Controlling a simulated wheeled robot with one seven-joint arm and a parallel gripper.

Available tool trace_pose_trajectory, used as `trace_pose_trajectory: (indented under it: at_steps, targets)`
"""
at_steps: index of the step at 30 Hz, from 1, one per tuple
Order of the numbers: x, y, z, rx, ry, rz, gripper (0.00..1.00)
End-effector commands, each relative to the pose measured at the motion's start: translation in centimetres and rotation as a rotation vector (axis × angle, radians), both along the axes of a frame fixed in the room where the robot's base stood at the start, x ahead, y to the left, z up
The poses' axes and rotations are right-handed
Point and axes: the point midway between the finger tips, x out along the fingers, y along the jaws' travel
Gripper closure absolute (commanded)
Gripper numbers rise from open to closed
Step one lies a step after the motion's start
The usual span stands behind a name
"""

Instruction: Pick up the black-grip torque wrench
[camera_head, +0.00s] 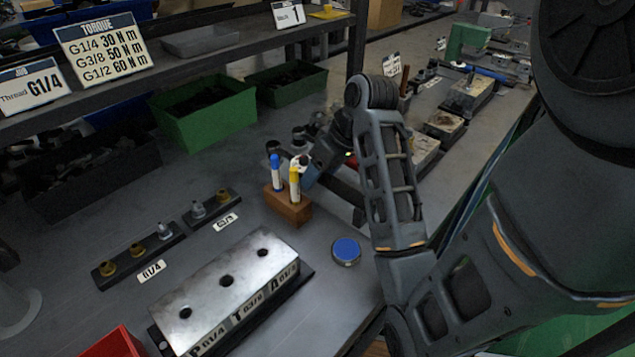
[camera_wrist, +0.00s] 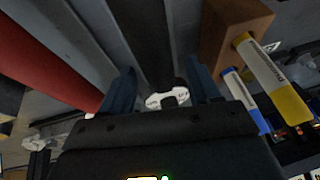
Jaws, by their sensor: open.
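In the wrist view a long black bar, which looks like the black-grip torque wrench (camera_wrist: 147,40), runs from the top edge down between my fingers. A whitish metal piece (camera_wrist: 170,97) shows at its lower end, close to my palm. My gripper (camera_wrist: 160,70) is open, with one blue-grey finger on each side of the bar; I cannot tell whether either finger touches it. In the head view my gripper (camera_head: 314,170) is low over the bench, behind the marker block. My arm hides most of the wrench there.
A wooden block (camera_head: 288,208) with a blue and a yellow marker stands beside my gripper. A red bar (camera_wrist: 45,60) lies left in the wrist view. A metal valve block (camera_head: 235,285), fitting racks (camera_head: 138,252) and a blue-topped round object (camera_head: 346,250) are in front.

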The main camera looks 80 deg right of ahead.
Motion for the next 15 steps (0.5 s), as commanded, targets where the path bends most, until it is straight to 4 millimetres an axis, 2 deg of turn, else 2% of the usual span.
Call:
trace_pose_trajectory:
  at_steps: [3,11,15]
  targets:
    - [0.40,-0.02,-0.94,0.003,0.001,0.001,0.38]
    - [0.51,-0.03,-1.05,0.001,0.000,0.001,0.38]
    - [0.50,-0.03,-1.04,0.001,0.000,0.001,0.51]
